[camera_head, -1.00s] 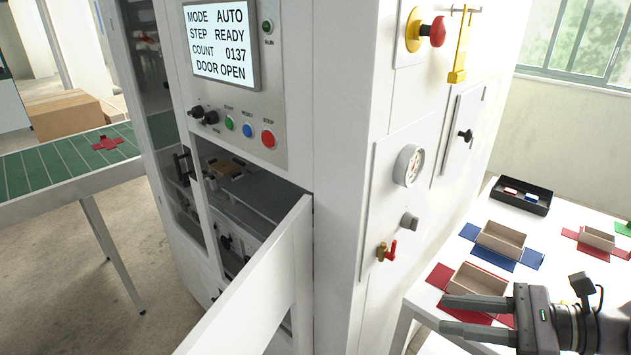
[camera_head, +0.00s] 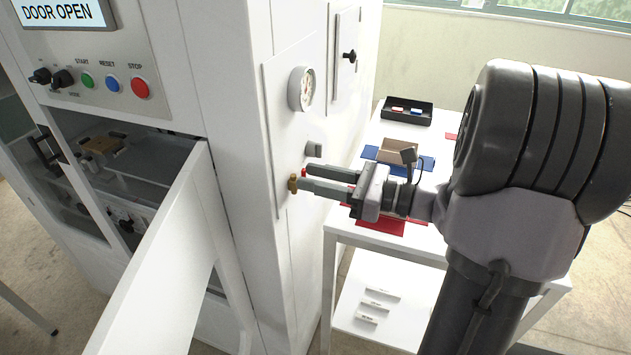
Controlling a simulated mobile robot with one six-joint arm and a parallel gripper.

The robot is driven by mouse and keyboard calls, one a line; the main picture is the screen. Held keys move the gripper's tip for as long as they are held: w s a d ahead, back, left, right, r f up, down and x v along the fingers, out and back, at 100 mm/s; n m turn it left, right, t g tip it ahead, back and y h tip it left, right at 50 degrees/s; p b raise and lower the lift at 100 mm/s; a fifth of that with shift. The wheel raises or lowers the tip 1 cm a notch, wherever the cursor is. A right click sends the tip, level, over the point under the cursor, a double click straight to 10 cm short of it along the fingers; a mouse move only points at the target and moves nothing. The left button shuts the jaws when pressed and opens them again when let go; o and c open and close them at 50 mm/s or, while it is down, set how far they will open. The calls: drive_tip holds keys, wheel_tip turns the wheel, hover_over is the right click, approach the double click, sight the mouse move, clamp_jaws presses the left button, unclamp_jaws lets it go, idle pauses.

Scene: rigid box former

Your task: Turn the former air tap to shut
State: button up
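The air tap has a brass body (camera_head: 293,184) on the side panel of the white machine. A small part of its red handle (camera_head: 304,172) shows at the tip of my upper finger; the rest is hidden. My gripper (camera_head: 304,177) reaches in from the right, with its fingertips at the tap. The two fingers are apart with a gap between them. The handle appears to be at or between the fingertips; I cannot tell whether they touch it.
A pressure gauge (camera_head: 302,88) and a grey knob (camera_head: 314,149) are above the tap. The machine's white door (camera_head: 165,265) stands open at left. A white table (camera_head: 345,222) with trays is behind my gripper.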

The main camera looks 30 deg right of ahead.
drive_tip(key=shift+w, duration=0.1)
clamp_jaws()
